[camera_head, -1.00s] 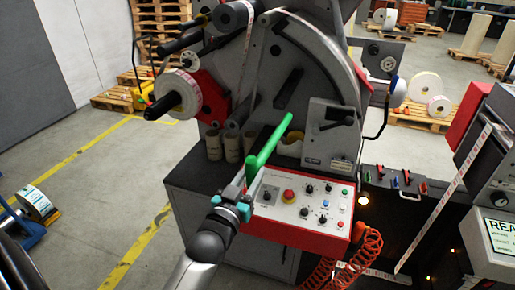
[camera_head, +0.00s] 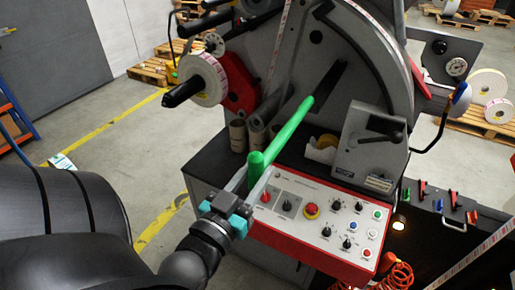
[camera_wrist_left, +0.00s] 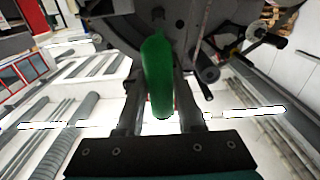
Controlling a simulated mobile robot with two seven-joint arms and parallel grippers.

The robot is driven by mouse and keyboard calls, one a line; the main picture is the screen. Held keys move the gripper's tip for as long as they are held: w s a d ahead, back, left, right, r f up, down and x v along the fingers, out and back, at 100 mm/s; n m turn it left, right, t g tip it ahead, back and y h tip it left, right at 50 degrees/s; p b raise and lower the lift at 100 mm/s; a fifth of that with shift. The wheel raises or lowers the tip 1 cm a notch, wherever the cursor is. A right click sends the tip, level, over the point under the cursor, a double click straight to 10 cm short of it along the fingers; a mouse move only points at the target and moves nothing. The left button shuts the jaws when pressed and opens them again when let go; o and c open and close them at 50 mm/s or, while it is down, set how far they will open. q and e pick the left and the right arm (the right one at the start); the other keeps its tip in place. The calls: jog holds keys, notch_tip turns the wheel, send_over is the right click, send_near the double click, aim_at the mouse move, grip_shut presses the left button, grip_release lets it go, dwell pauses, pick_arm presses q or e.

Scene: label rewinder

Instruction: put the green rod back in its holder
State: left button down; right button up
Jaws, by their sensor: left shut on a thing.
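The green rod (camera_head: 286,132) is bent, with a short thick end and a long straight arm. My left gripper (camera_head: 255,174) is shut on the short end, above the red-edged control panel (camera_head: 318,215). The long arm points up and right toward the machine's grey face; its tip appears near a dark slanted bar or slot (camera_head: 329,87), and I cannot tell whether they touch. In the left wrist view the rod (camera_wrist_left: 158,75) stands between the two fingers. I cannot make out which part is the rod's holder. My right gripper is not in view.
Cardboard cores (camera_head: 237,136) and tape rolls (camera_head: 322,149) stand on the dark cabinet top behind the panel. A grey lever block (camera_head: 370,150) is right of the rod. A label roll (camera_head: 208,79) sticks out at the upper left. Open floor lies to the left.

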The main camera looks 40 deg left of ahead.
aim_at(266, 156)
pick_arm(q)
jog(key=shift+w+a+r, duration=0.1)
jog(key=shift+w+a, duration=0.1)
jog(key=shift+w, duration=0.5)
jog(key=shift+x, duration=1.4)
jog(key=shift+f+x, duration=0.2)
jog(key=shift+x, duration=4.45)
jog(key=shift+f+b+x, duration=0.2)
jog(key=shift+b+x, duration=0.1)
jog(key=shift+x, duration=0.55)
jog(key=shift+f+b+x, duration=0.15)
jog(key=shift+b+x, duration=0.1)
jog(key=shift+x, duration=0.6)
jog(key=shift+b+x, duration=1.15)
jog(key=shift+x, duration=1.2)
jog(key=shift+w+f, duration=0.15)
jog(key=shift+w, duration=0.1)
jog(key=shift+w, duration=0.15)
jog(key=shift+w+f, duration=0.15)
